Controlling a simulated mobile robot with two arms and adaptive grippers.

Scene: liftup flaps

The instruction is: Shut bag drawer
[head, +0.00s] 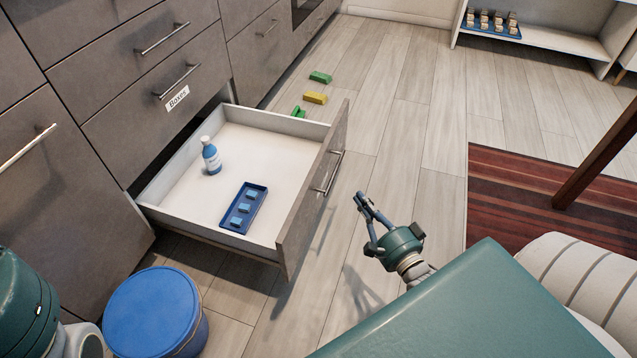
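The bottom drawer (280,133) of the grey cabinet is pulled out. Its bar handle (329,173) is on the outer face of the front panel (313,190). A blue and white bottle (211,158) and a blue tray (257,209) with small blue blocks are inside. No bag shows in it. My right gripper (363,201) is in front of the drawer, to the right of the handle and apart from it. It holds nothing, and its fingers look close together, with a narrow gap I cannot judge. My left gripper is not in view; only part of my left arm shows.
A closed drawer above carries a "Boxes" label (177,98). A blue lidded bucket (155,312) stands at the lower left, near the drawer. Green and yellow blocks (315,98) lie on the floor behind it. A striped rug (520,198) and table leg (600,155) are at right.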

